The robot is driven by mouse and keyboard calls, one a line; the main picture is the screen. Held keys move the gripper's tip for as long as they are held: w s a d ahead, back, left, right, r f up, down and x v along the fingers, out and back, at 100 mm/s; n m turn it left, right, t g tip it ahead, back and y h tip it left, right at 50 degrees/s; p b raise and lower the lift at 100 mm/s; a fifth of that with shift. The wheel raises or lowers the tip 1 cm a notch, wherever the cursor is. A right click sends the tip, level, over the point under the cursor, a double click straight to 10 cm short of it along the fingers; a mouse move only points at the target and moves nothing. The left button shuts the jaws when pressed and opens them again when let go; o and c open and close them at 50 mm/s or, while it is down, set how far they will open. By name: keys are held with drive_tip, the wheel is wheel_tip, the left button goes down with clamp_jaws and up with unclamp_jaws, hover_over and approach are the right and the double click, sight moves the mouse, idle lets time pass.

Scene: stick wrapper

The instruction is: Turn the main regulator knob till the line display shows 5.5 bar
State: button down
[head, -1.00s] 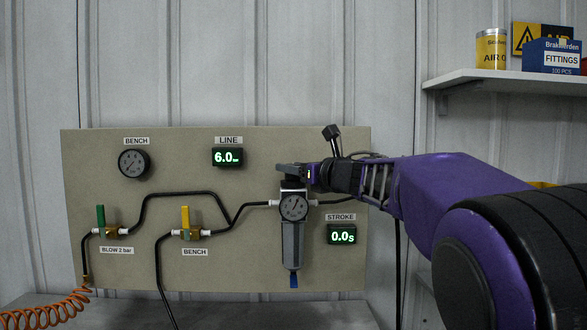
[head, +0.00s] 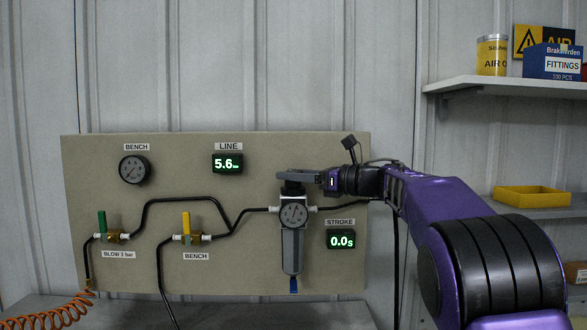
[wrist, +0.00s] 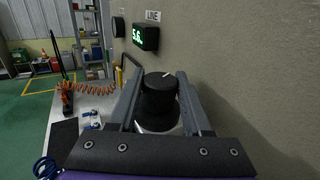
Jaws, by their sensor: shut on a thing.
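The main regulator (head: 292,240) is mounted on the right part of the panel, with a round gauge (head: 293,212) on its front. Its black knob (wrist: 159,97) with a white mark on top shows in the wrist view between the two fingers. My gripper (head: 293,178) reaches in from the right at the top of the regulator and is shut on the knob. The line display (head: 227,164) reads 5.6 in green digits. It also shows in the wrist view (wrist: 145,36), seen at an angle.
The bench gauge (head: 135,169) and the stroke display (head: 341,239), at 0.0 s, are on the panel (head: 90,200). A green-handled valve (head: 102,223) and a yellow-handled valve (head: 186,224) sit lower left. Black hoses join the fittings. Shelves stand at the right.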

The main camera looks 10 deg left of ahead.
drive_tip(key=shift+r+n+g+p, duration=0.1)
drive_tip(key=shift+n+g+p, duration=0.45)
drive_tip(key=shift+g, duration=0.35)
drive_tip(key=shift+c, duration=1.7)
unclamp_jaws()
drive_tip(key=s+d+b, duration=0.1)
drive_tip(key=s+d, duration=0.1)
drive_tip(key=d, duration=1.5)
drive_tip(key=shift+s+b, duration=0.2)
drive_tip(key=shift+b, duration=0.15)
